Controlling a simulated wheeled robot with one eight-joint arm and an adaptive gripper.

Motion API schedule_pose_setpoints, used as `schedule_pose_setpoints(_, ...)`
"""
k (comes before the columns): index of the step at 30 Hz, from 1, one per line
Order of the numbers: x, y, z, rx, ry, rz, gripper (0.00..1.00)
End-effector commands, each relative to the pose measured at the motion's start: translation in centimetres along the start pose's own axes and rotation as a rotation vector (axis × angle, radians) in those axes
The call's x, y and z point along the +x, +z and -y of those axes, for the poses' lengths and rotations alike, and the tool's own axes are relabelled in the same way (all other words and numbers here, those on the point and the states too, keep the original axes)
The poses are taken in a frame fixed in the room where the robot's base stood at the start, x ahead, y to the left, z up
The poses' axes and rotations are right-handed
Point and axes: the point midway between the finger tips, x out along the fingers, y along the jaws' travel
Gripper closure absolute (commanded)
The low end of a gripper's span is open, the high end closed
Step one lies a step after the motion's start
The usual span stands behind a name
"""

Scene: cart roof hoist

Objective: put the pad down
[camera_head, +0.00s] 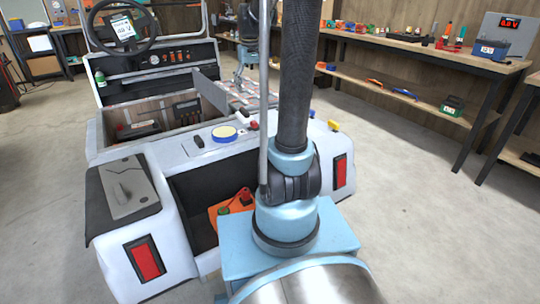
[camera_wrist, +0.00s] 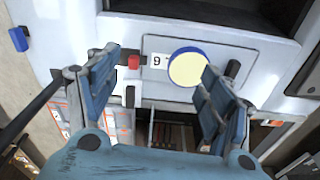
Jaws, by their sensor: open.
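The pad (camera_head: 224,133) is a round, pale yellow disc with a blue rim. It lies flat on the cart's white rear deck (camera_head: 190,143). In the wrist view the pad (camera_wrist: 188,68) rests on a light grey panel with a "9" label. My gripper (camera_wrist: 158,82) is open, its two blue fingers spread wide and apart, with nothing held between them. The pad shows between and beyond the fingertips, nearer the right finger. The height of the fingers above the deck is hard to tell. In the head view my gripper is not clearly visible.
A red knob (camera_wrist: 134,62) stands left of the pad. The cart has an open bay (camera_head: 160,119), a raised lid (camera_head: 211,91) and a steering wheel (camera_head: 121,27). A workbench (camera_head: 440,60) with tools stands at right. Floor between cart and bench is clear.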

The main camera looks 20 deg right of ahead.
Motion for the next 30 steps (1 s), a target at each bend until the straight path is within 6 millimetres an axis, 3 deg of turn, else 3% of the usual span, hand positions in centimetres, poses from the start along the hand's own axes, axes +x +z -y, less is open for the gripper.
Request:
schedule_pose_setpoints(3,-0.3,3.4,0.7,0.015,0.002,-0.01,0.26)
schedule_pose_setpoints(14,0.4,12.9,2.6,0.061,0.007,-0.041,0.26)
schedule_pose_setpoints(23,2.8,20.4,4.0,0.1,0.009,-0.067,0.26)
schedule_pose_setpoints(30,5.8,25.9,5.1,0.131,0.011,-0.087,0.26)
